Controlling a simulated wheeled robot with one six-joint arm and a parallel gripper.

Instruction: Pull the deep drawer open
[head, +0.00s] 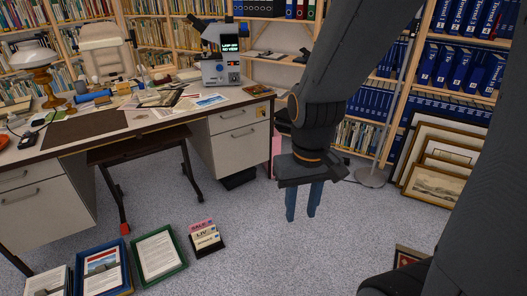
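A desk (120,120) with pale drawer fronts stands at the left and middle. Its right pedestal has a shallow upper drawer (218,123) and a deep lower drawer (238,156), each with a bar handle; both look closed. The left pedestal also has a shallow upper drawer (14,181) and a deeper lower drawer (50,208), both looking closed. Which deep drawer is meant, I cannot tell. My gripper (303,203) points down over the carpet, right of the right pedestal and apart from it. Its two blue fingers are apart with nothing between them.
Trays of papers (160,253) and a dark box of booklets (205,238) lie on the floor in front. Framed prints (440,165) lean at the right by a lamp stand (371,177). Carpet between pedestal and gripper is clear.

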